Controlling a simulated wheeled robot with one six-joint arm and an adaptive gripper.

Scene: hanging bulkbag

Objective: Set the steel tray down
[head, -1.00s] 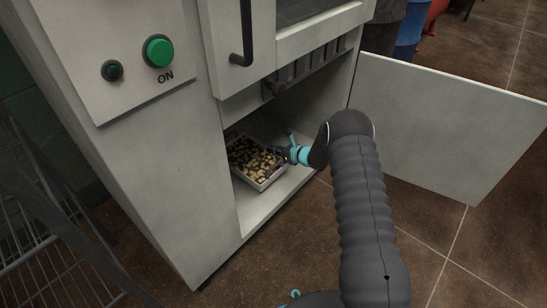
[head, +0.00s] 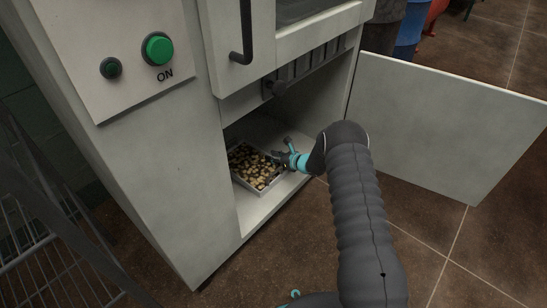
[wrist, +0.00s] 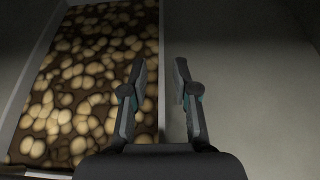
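The steel tray (head: 263,189) is a shallow rectangular tray filled with pale, rounded, mushroom-like pieces. It rests on the floor of the open lower compartment of the white cabinet, and looks level. My gripper (head: 278,155) is at the tray's right side, reaching in from the right. In the wrist view the tray's side wall (wrist: 161,120) runs between the two fingers of my gripper (wrist: 161,64). The fingers stand apart, with visible gaps on both sides of the wall. The tray's far left part is hidden by the cabinet front in the head view.
The compartment floor (head: 262,216) is bare in front and to the right of the tray. The cabinet door (head: 450,125) stands open at the right. A black handle and a green ON button (head: 158,49) are above. A wire rack (head: 45,240) stands at the left.

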